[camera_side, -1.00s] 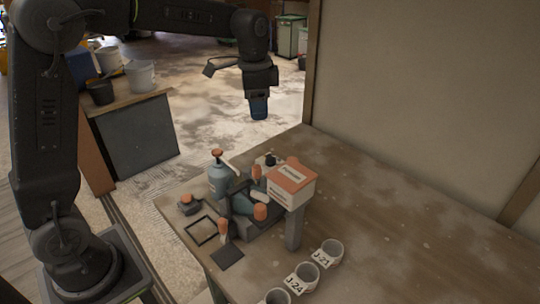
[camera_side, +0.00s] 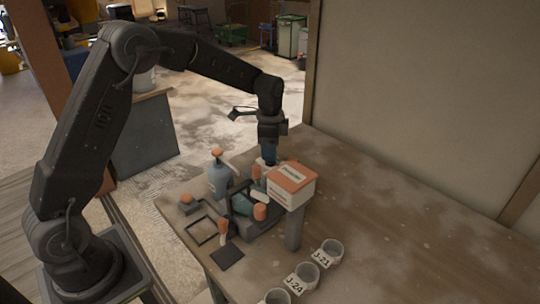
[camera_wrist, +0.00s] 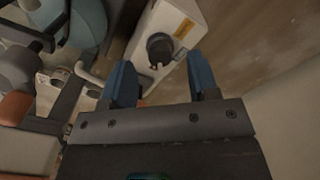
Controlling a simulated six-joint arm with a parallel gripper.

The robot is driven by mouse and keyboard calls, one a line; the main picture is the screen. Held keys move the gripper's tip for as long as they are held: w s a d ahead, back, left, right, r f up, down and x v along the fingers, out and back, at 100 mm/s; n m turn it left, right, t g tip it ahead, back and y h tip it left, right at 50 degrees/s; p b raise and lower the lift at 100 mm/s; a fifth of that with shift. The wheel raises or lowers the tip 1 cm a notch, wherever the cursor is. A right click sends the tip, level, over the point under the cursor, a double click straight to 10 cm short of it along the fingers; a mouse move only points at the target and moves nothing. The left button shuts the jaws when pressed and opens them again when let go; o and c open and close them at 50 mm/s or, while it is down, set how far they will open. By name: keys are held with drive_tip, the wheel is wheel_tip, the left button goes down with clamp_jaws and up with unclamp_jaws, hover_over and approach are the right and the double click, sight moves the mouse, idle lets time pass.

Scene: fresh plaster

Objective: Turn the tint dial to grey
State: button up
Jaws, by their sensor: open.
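The tint dial looks to be the dark round knob (camera_wrist: 160,47) on top of a pale box (camera_wrist: 147,20) with a small yellow label. My gripper (camera_wrist: 160,72) is open, with its two blue fingers on either side of the knob's line and the knob showing between and just beyond the tips. I cannot tell whether the tips touch it. In the side view my gripper (camera_side: 269,156) points straight down at the back of the table and hides the knob. No grey mark or dial setting can be read.
A white and orange carton (camera_side: 292,184) stands close in front of my gripper. A pump bottle (camera_side: 219,176) is to its left. The table's right side is clear.

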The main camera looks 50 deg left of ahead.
drive_tip(key=shift+f, duration=1.45)
drive_tip(key=c, duration=0.9)
